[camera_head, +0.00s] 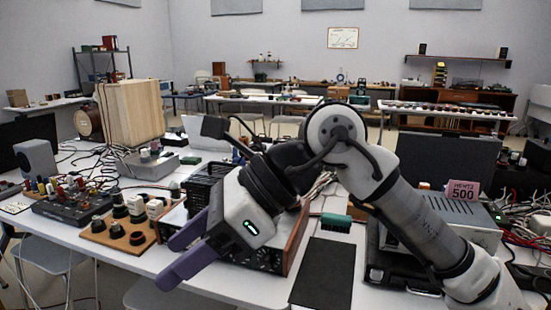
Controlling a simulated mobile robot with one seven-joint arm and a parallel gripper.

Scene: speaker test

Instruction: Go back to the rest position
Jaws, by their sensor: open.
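My gripper (178,262) has two purple fingers, spread apart with nothing between them. It points down and left over the front edge of the white table (225,283). My arm reaches in from the lower right, bends at a raised elbow and comes down toward the left. The gripper and wrist hide part of a wooden-sided black amplifier (297,240) behind them. I cannot tell whether the gripper touches the amplifier.
A wooden board (97,235) with dark knobs, a black box with connectors (72,205) and a wooden speaker cabinet (130,112) stand left. A black mat (322,272) lies front centre. A pink "HERTZ 500" sign (463,190) and a grey device stand right. Cables lie around.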

